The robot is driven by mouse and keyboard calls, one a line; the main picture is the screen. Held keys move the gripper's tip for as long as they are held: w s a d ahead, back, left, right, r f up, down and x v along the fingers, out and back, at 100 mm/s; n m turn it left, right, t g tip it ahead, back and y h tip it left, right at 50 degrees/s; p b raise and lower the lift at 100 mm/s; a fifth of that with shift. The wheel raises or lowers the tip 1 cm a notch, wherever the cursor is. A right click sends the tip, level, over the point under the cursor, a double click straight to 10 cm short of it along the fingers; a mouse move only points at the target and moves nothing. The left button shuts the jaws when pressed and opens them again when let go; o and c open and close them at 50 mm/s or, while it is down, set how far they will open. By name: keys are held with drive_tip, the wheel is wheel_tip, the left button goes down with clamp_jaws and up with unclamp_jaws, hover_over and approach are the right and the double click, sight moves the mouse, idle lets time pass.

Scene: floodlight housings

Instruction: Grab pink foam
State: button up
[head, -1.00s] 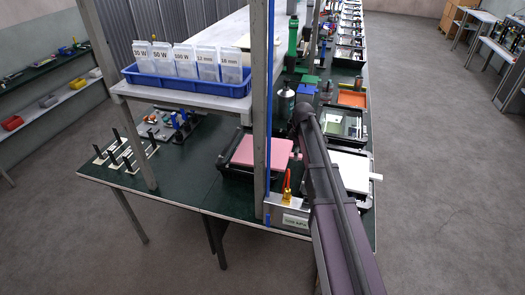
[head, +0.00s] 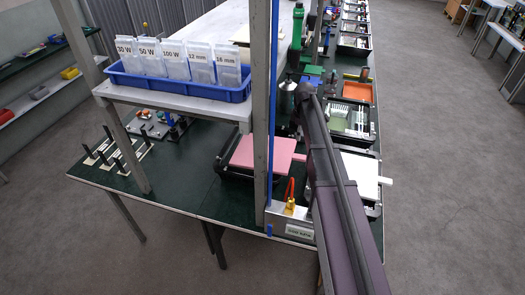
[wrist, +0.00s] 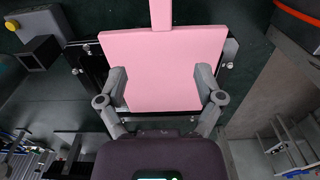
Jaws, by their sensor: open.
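The pink foam (head: 284,152) is a flat slab on a black tray or frame on the green bench, partly hidden by a metal post in the head view. In the wrist view the pink foam (wrist: 165,55) fills the middle, with a narrow pink strip running up from its top edge. My gripper (wrist: 161,82) is open and empty, its two fingers spread over the near part of the slab. I cannot tell the height between the fingertips and the foam. In the head view my arm hides the gripper.
An upright post (head: 262,100) with a blue strip stands close left of my arm. A shelf holds a blue bin (head: 180,85) of labelled bags. A white slab (head: 358,176) lies right of my arm. A metal box (head: 292,222) with a red-and-brass fitting sits at the front edge.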

sight(296, 156)
drive_tip(key=shift+s+r, duration=0.1)
wheel_tip(296, 156, down, 9)
drive_tip(key=b, duration=0.8)
drive_tip(key=shift+a+r+b, duration=0.15)
drive_tip(key=shift+b, duration=0.2)
idle(0.6)
drive_tip(key=shift+f+b, duration=2.6)
drive_tip(key=c, duration=1.1)
